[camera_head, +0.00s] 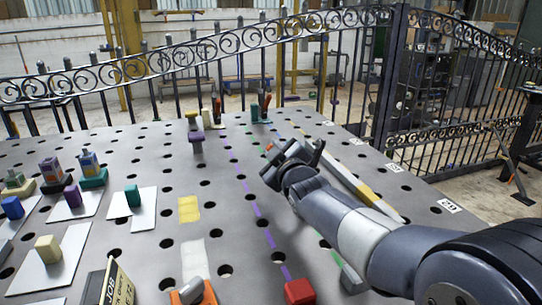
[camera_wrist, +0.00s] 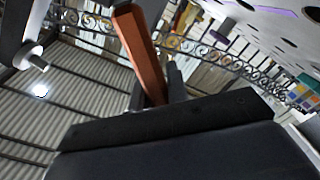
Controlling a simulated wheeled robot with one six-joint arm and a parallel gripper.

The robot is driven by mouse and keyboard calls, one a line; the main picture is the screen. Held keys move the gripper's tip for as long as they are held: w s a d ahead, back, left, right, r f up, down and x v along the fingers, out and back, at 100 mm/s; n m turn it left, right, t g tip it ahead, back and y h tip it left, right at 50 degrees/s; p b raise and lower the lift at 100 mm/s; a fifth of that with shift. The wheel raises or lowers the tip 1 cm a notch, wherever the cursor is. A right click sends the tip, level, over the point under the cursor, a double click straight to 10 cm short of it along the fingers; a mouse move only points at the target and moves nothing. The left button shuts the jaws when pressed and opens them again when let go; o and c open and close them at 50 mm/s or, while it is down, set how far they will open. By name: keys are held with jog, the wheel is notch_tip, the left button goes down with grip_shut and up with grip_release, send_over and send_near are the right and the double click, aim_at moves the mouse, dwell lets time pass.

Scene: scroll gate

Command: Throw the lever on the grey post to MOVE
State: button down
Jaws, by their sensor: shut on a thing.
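My gripper (camera_head: 292,152) is above the far middle part of the perforated table. In the wrist view the jaws (camera_wrist: 155,96) are shut on an orange-red bar (camera_wrist: 138,45), which runs up out of them to the picture's top edge. A small red spot shows beside the jaws in the head view. I cannot tell whether the bar is the lever's handle. I cannot make out the grey post for certain or read a MOVE mark.
Orange-handled pieces (camera_head: 264,104) stand at the table's back edge. Coloured blocks on white plates fill the left side. A JOB card (camera_head: 118,286), an orange block with a grey cylinder (camera_head: 193,290) and a red block (camera_head: 299,291) stand in front. A scroll fence (camera_head: 180,62) runs behind.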

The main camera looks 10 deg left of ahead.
jog(key=shift+s+a+f+n, duration=0.1)
jog(key=shift+n, duration=0.2)
jog(key=c, duration=1.4)
grip_release()
jog(key=shift+o, duration=0.2)
jog(key=v, duration=1)
jog(key=shift+s+d, duration=0.3)
jog(key=shift+f, duration=0.1)
jog(key=x, duration=1.1)
jog(key=shift+s, duration=0.2)
